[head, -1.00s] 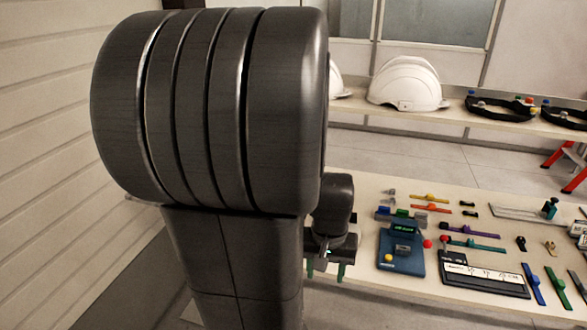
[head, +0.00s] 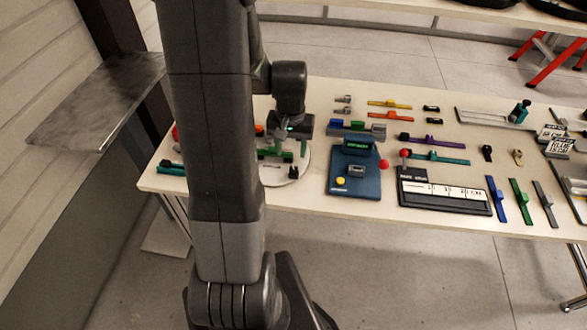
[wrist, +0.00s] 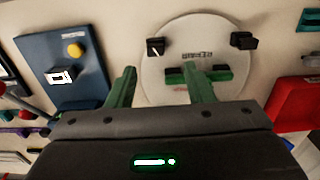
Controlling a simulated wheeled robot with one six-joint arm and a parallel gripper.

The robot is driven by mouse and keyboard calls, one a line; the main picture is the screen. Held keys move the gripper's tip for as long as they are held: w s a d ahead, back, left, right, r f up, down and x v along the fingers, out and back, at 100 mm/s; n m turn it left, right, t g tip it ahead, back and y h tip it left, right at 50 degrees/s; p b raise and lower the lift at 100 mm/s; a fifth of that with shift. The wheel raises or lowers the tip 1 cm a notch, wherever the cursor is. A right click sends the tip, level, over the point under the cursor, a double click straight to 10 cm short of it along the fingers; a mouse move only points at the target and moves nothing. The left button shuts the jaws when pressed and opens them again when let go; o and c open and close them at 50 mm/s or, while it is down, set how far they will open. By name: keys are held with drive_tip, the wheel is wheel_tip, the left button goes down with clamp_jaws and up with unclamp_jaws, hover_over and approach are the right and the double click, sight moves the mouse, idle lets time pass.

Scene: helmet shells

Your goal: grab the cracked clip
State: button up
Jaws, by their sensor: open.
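My gripper (head: 284,150) hangs over a white round plate (head: 302,166) on the table, left of the blue device. Its green fingers are apart with nothing between them; in the wrist view (wrist: 160,72) they reach over the plate's near part. A small black clip (wrist: 155,47) with a pale line across it lies on the plate (wrist: 200,28), just beyond the gap between the fingers. Another black clip (wrist: 243,41) lies farther right on the plate. A dark green bar (wrist: 222,72) is partly hidden behind the right finger. I cannot tell for certain which clip is cracked.
The blue device (head: 354,184) with a yellow knob stands close right of the plate. A black-and-white gauge box (head: 445,195) and several coloured straps lie farther right. In the wrist view, a red tray (wrist: 290,100) is close at the right.

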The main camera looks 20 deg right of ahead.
sight(294, 168)
drive_tip(key=shift+s+d+f+p, duration=0.1)
drive_tip(key=shift+f+p, duration=0.1)
drive_tip(key=shift+f, duration=1.05)
drive_tip(key=shift+w+d+f+p, duration=0.1)
drive_tip(key=shift+d+f+p, duration=0.05)
drive_tip(key=shift+f, duration=1.1)
drive_tip(key=shift+s+d+f+p, duration=0.1)
drive_tip(key=shift+f+p, duration=0.1)
drive_tip(key=shift+f, duration=1.05)
clamp_jaws()
